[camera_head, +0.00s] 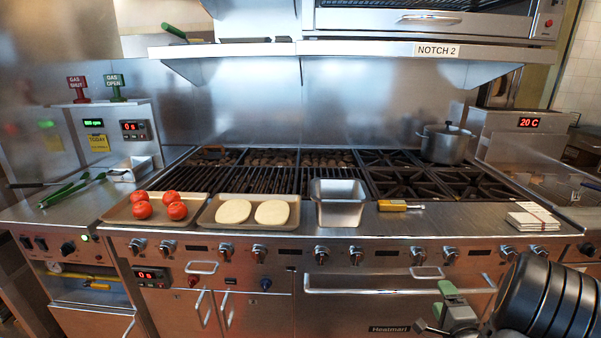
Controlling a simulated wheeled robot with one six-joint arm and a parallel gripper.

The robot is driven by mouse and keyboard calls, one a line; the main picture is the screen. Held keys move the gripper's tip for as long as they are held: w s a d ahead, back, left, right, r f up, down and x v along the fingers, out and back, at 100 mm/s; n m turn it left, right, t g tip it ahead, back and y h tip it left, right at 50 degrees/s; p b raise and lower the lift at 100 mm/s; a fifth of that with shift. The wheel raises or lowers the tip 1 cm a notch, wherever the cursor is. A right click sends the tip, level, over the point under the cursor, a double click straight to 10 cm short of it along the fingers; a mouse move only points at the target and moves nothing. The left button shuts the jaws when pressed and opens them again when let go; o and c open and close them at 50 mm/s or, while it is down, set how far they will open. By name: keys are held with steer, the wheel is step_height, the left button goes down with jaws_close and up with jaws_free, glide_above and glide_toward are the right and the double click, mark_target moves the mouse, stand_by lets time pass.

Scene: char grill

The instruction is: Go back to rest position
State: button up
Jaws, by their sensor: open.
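My gripper (438,308) is at the bottom right, in front of the grill's lower front panel. Its green and grey parts show beside the black ribbed part of my arm. The gripper is open, with nothing seen in it. It is apart from the food and tools on the counter. Part of it is cut off or hidden by the arm and the picture's lower edge.
The char grill (270,178) and burners (405,182) span the middle. On the front ledge are a tomato tray (117,214), a tray with two pale rounds (211,222), a steel container (340,214), a yellow-handled tool (394,205) and papers (533,217). A pot (446,146) stands behind.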

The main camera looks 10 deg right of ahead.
steer(key=s+d+f+n+g+h, duration=0.2)
steer(key=s+d+f+n+g, duration=0.15)
steer(key=f+g, duration=0.4)
steer(key=s+a+r+n+g+y+p, duration=0.2)
steer(key=a+r+n+p, duration=0.4)
steer(key=a+r, duration=0.8)
steer(key=s+a+r+n+g+y+p, duration=0.2)
steer(key=s+a+r+n+g+p, duration=0.2)
steer(key=a+r+n, duration=0.5)
steer(key=s+a+r+p, duration=0.2)
steer(key=a+r, duration=0.3)
steer(key=a, duration=0.1)
steer(key=shift+a+y, duration=0.2)
steer(key=shift+y, duration=0.1)
steer(key=shift+s, duration=0.1)
